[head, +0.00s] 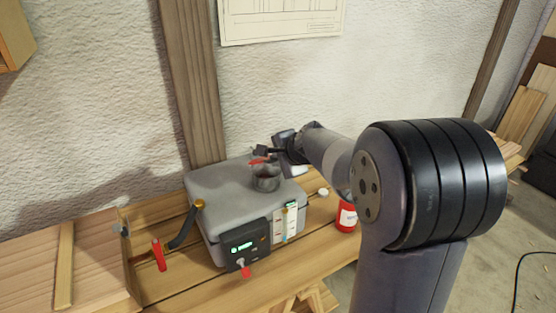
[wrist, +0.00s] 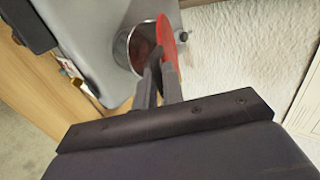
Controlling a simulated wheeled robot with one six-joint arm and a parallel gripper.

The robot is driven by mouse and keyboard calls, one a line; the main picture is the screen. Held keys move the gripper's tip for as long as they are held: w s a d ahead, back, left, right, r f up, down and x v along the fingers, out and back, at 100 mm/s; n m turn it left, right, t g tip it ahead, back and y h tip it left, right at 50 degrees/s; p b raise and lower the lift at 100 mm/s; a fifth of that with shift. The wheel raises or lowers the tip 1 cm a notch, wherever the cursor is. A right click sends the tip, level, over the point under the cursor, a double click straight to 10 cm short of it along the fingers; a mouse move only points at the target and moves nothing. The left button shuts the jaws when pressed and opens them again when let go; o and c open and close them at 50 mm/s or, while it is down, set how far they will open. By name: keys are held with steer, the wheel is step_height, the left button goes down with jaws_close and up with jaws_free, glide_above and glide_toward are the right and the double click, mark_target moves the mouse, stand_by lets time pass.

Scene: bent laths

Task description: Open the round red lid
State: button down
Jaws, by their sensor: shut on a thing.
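The round red lid (wrist: 167,42) stands tilted up at the edge of a round metal neck (wrist: 130,52) in the wrist view, seen almost edge-on. The neck's mouth shows open beside it. My gripper (wrist: 160,72) is shut on the lid's near edge. In the head view the lid (head: 259,161) is a small red sliver above the metal neck (head: 266,181), on top of a grey box (head: 215,193). My gripper (head: 266,151) is just above it there, and its fingertips are hard to make out.
The box stands on a wooden bench (head: 185,291) near the wall. Its front has a dark panel (head: 243,246) with a green display. A red bottle (head: 347,217) and a white cap (head: 323,191) stand right.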

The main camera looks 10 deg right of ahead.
steer(key=shift+w+a+r+p, duration=0.25)
steer(key=shift+w+r+p, duration=0.5)
steer(key=shift+r+p, duration=0.4)
steer(key=shift+w+a+r+p, duration=0.2)
steer(key=shift+w+r+p, duration=0.6)
steer(key=shift+p, duration=0.45)
steer(key=shift+w+a+r+p, duration=0.2)
steer(key=shift+w+r+p, duration=0.4)
steer(key=shift+p, duration=0.2)
steer(key=w+a+r+p, duration=0.1)
steer(key=w+a+p, duration=0.2)
steer(key=w, duration=0.7)
steer(key=shift+a, duration=0.15)
steer(key=shift+r, duration=0.1)
